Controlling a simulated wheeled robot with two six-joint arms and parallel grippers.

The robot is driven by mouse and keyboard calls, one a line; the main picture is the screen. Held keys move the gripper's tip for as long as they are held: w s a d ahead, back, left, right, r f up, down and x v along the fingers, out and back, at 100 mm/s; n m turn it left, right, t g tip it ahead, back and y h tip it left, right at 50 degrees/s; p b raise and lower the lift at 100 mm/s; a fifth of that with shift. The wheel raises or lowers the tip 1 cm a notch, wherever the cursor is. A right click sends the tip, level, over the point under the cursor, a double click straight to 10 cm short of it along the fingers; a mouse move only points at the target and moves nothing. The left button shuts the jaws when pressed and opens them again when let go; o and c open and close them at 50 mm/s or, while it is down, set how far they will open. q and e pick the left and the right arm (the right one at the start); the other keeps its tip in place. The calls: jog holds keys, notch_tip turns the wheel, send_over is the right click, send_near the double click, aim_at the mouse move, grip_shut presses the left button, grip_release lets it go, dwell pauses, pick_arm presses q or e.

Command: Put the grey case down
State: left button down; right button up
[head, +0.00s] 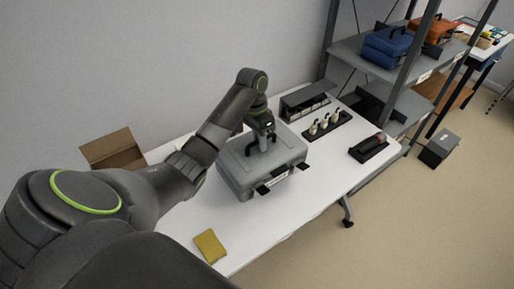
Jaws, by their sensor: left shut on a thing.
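The grey case (237,173) is at the middle of the white table (214,215), with its lid side up and two dark latches on its front. My left gripper (262,145) comes down from above and is shut on the case's handle at the top. The fingertips are small here and partly hidden. I cannot tell whether the case touches the table or hangs just above it. My right gripper is not in view.
A yellow cloth (210,246) lies near the table's front edge. An open cardboard box (113,150) stands behind at left. A grey bin (305,102), a rack of white bottles (325,125) and a dark tray (369,148) occupy the right side. Shelving with a blue case (386,46) stands beyond.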

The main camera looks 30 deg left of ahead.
pick_arm(q)
jog(key=x, duration=0.4)
jog(key=shift+w+a+f, duration=0.25)
jog(key=shift+a+f, duration=0.05)
jog(key=shift+a, duration=0.1)
jog(key=shift+a+p+x, duration=0.2)
jog(key=shift+x, duration=0.75)
jog(key=shift+a+p+x, duration=0.15)
jog(key=shift+x, duration=0.75)
jog(key=shift+w, duration=0.15)
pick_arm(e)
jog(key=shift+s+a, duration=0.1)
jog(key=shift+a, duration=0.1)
pick_arm(q)
jog(key=c, duration=1.5)
grip_release()
jog(key=shift+f, duration=0.15)
jog(key=shift+c, duration=0.2)
jog(key=shift+o, duration=0.4)
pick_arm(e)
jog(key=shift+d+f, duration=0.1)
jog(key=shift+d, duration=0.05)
